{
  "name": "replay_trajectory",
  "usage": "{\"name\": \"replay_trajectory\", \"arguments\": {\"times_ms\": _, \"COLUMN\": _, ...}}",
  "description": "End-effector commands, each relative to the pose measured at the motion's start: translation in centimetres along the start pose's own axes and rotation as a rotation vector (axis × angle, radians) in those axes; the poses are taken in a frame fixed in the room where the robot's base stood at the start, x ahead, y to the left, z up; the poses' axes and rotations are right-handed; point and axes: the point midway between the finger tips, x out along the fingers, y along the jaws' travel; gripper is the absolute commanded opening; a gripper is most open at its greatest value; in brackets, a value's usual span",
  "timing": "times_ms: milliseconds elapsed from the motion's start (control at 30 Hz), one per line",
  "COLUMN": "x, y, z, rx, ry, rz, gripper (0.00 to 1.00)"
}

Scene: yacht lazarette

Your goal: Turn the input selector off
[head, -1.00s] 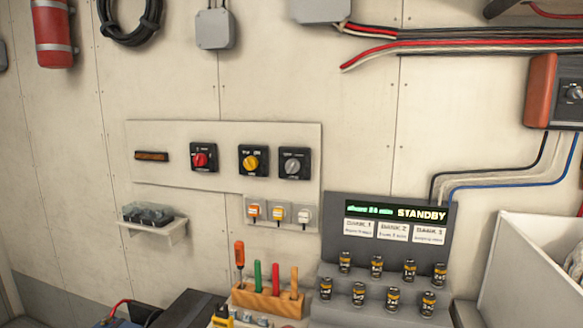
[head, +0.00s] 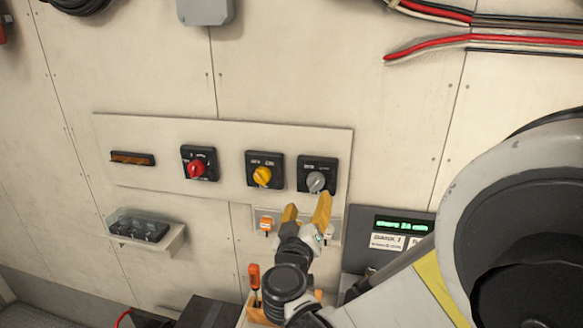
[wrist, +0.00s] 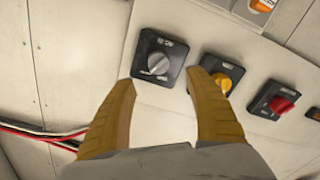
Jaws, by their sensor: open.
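Three rotary knobs on black square plates sit in a row on the wall panel: a red knob (head: 196,170), a yellow knob (head: 262,176) and a grey knob (head: 316,182). Their labels are too small to read, so I cannot tell which is the input selector. My gripper (head: 307,208) is open and empty, with yellow fingers just below the grey knob in the head view. In the wrist view the grey knob (wrist: 158,64) shows between and beyond the fingertips, apparently untouched. The yellow knob (wrist: 222,82) and red knob (wrist: 281,104) lie to its right there.
Small orange-marked switches (head: 265,224) sit under the panel, partly hidden by my gripper. A shelf with a clear-covered block (head: 140,228) is at lower left. A display unit (head: 402,226) stands at right, partly behind my arm. Cables (head: 430,46) run along the upper right wall.

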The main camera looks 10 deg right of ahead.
Motion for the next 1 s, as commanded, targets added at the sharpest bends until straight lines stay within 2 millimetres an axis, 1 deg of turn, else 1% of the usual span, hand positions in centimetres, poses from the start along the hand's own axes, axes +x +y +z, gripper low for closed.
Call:
{"name": "replay_trajectory", "arguments": {"times_ms": 300, "x": 6.2, "y": 0.1, "z": 0.2, "rx": 0.0, "ry": -0.005, "rz": 0.004, "gripper": 0.63}}
{"name": "replay_trajectory", "arguments": {"times_ms": 400, "x": 7.8, "y": 0.1, "z": 0.2, "rx": 0.0, "ry": -0.005, "rz": 0.003, "gripper": 0.63}}
{"name": "replay_trajectory", "arguments": {"times_ms": 500, "x": 9.0, "y": 0.1, "z": 0.2, "rx": 0.0, "ry": -0.004, "rz": 0.003, "gripper": 0.63}}
{"name": "replay_trajectory", "arguments": {"times_ms": 667, "x": 10.0, "y": 0.1, "z": 0.2, "rx": 0.0, "ry": -0.004, "rz": 0.002, "gripper": 0.63}}
{"name": "replay_trajectory", "arguments": {"times_ms": 900, "x": 10.0, "y": 0.1, "z": 0.2, "rx": 0.0, "ry": -0.004, "rz": 0.001, "gripper": 0.63}}
{"name": "replay_trajectory", "arguments": {"times_ms": 933, "x": 10.0, "y": 0.1, "z": 0.2, "rx": 0.0, "ry": -0.004, "rz": 0.001, "gripper": 0.58}}
{"name": "replay_trajectory", "arguments": {"times_ms": 967, "x": 10.0, "y": 0.1, "z": 0.2, "rx": 0.0, "ry": -0.004, "rz": 0.001, "gripper": 0.49}}
{"name": "replay_trajectory", "arguments": {"times_ms": 1000, "x": 10.0, "y": 0.1, "z": 0.2, "rx": 0.0, "ry": -0.004, "rz": 0.001, "gripper": 0.37}}
